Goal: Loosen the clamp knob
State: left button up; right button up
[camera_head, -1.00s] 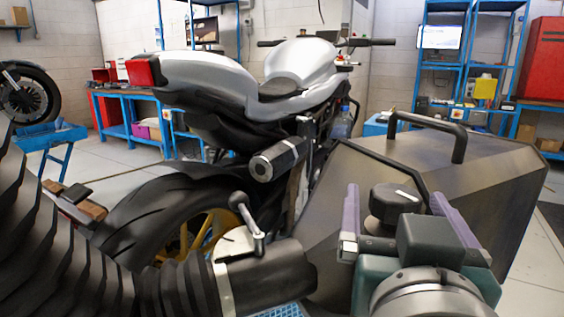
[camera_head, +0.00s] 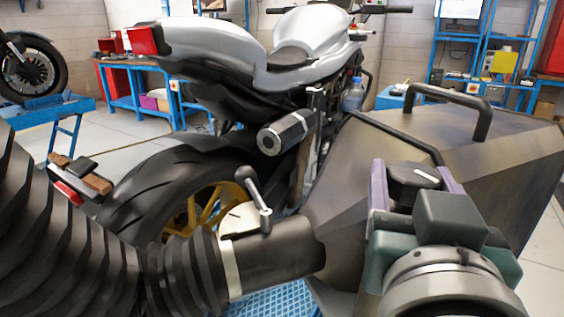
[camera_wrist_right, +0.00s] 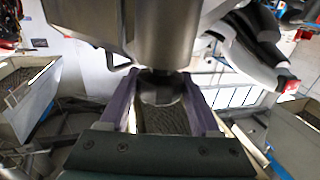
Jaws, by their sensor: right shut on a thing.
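The clamp knob (camera_head: 410,187), black and round with a white mark on its top, sits in front of a dark metal housing in the head view. My right gripper (camera_head: 415,190) has its purple fingers on either side of the knob and is shut on it. In the right wrist view the purple fingers (camera_wrist_right: 164,103) flank a dark round part, but a grey metal cylinder covers much of it. The knob's lower part is hidden by the gripper. My left gripper is not in view.
The metal housing (camera_head: 480,165) with a black handle (camera_head: 455,95) stands close behind the gripper. A ribbed hose (camera_head: 75,225) with a lever clamp (camera_head: 258,205) fills the lower left. A silver motorcycle (camera_head: 215,50) stands behind. Open floor shows at far left.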

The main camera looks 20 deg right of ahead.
jog(key=c, duration=0.5)
jog(key=n+t+y+b, duration=0.1)
jog(key=n+y, duration=0.1)
jog(key=n+t+y+b, duration=0.1)
jog(key=n+y+b, duration=0.1)
jog(key=y, duration=0.1)
jog(key=shift+d+f, duration=0.1)
jog(key=shift+f, duration=0.05)
jog(key=n+y+b, duration=0.1)
jog(key=y, duration=0.2)
jog(key=n+t+y+b, duration=0.1)
jog(key=n+y, duration=0.1)
jog(key=y, duration=0.1)
jog(key=shift+n, duration=0.3)
jog(key=n+y, duration=0.2)
jog(key=y, duration=0.2)
jog(key=shift+n+g+b, duration=0.3)
jog(key=shift+g+b, duration=0.05)
jog(key=shift+g, duration=0.05)
jog(key=n+g+y, duration=0.1)
jog(key=y, duration=0.1)
jog(key=n+g+y, duration=0.1)
jog(key=n+y, duration=0.1)
jog(key=y, duration=0.1)
jog(key=shift+r, duration=0.2)
jog(key=shift+n+g+y, duration=1.8)
jog(key=shift+y, duration=0.1)
jog(key=shift+f+g+b, duration=0.1)
jog(key=shift+g+b, duration=0.2)
